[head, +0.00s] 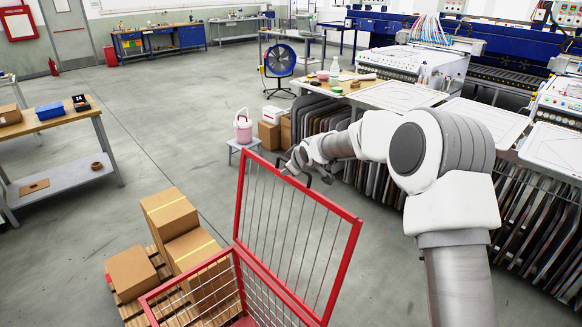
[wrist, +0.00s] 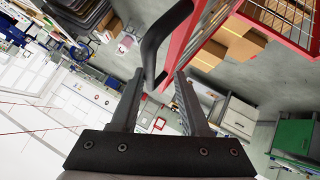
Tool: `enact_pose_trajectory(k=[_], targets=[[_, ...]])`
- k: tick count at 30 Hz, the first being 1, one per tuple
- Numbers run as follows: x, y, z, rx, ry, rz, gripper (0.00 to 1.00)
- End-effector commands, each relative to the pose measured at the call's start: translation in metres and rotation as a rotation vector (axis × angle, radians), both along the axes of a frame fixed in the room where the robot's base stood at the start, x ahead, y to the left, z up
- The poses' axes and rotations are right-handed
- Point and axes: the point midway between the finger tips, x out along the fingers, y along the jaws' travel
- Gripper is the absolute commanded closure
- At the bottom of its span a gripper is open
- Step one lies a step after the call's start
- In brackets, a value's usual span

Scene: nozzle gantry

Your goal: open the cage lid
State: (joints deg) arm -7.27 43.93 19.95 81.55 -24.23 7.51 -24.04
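The cage lid (head: 349,240), a red frame with thin grey bars, stands raised and steeply tilted above the red cage (head: 240,280) in the head view. Its red frame also shows in the wrist view (wrist: 184,42). A black handle (wrist: 150,45) is on the lid; in the head view it is small and partly hidden by my gripper (head: 294,163), which is at the lid's upper edge. In the wrist view my gripper (wrist: 158,74) has its fingers apart, with the handle's near end between or just beyond the tips. No firm grip on it shows.
Cardboard boxes (head: 190,240) on a pallet stand left of the cage. A small stool (head: 240,149) with a pink bucket (head: 243,128) is behind the lid. A long machine table with hanging dark panels (head: 535,225) lines the right. The floor at left centre is clear.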

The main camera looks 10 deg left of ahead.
Motion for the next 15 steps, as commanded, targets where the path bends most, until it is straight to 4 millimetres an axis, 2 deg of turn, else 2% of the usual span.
enact_pose_trajectory(k=[7,15], targets=[[-0.008,-0.005,0.009,0.001,-0.001,0.000,0.55],[-0.038,-0.023,0.037,0.000,-0.003,-0.002,0.55]])
